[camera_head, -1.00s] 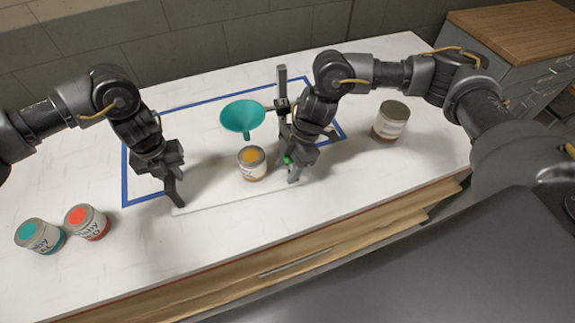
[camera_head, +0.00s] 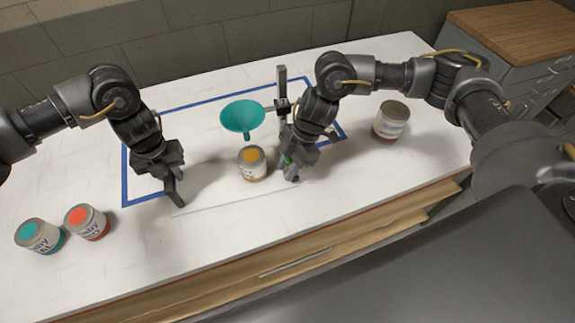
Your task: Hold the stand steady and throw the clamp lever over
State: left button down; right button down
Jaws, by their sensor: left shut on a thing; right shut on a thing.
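The stand has a dark upright post (camera_head: 282,88) with a clamp block that holds a teal funnel (camera_head: 243,117) over an open can with orange-yellow paint (camera_head: 252,163). A pale base plate (camera_head: 225,203) lies under it on the table. My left gripper (camera_head: 177,202) points down at the plate's left end and is shut, apparently on its edge. My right gripper (camera_head: 291,177) is shut in front of the post, right of the can. A small green part, likely the clamp lever (camera_head: 286,159), shows at its fingers. The gripper hides most of the lever and the lower post.
A teal can (camera_head: 40,236) and a red can (camera_head: 87,222) stand at the front left. A can with a grey lid (camera_head: 391,121) stands to the right of my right gripper. Blue tape (camera_head: 124,180) outlines the work area. The back left of the table is clear.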

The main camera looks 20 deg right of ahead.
jog(key=d+y, duration=0.1)
jog(key=y, duration=0.1)
jog(key=d+y, duration=0.1)
jog(key=y, duration=0.1)
jog(key=shift+s+d, duration=0.1)
jog(key=shift+s, duration=0.1)
jog(key=shift+d+f+y, duration=0.1)
jog(key=shift+d+y, duration=0.3)
jog(key=shift+y, duration=0.55)
jog(key=shift+d+y, duration=0.4)
jog(key=shift+y, duration=0.55)
jog(key=shift+t, duration=0.3)
jog(key=c, duration=1.1)
grip_release()
jog(key=shift+d, duration=0.1)
pick_arm(q)
jog(key=c, duration=1.1)
grip_release()
pick_arm(e)
jog(key=v, duration=1.2)
jog(key=shift+f, duration=0.1)
pick_arm(q)
jog(key=shift+r, duration=0.1)
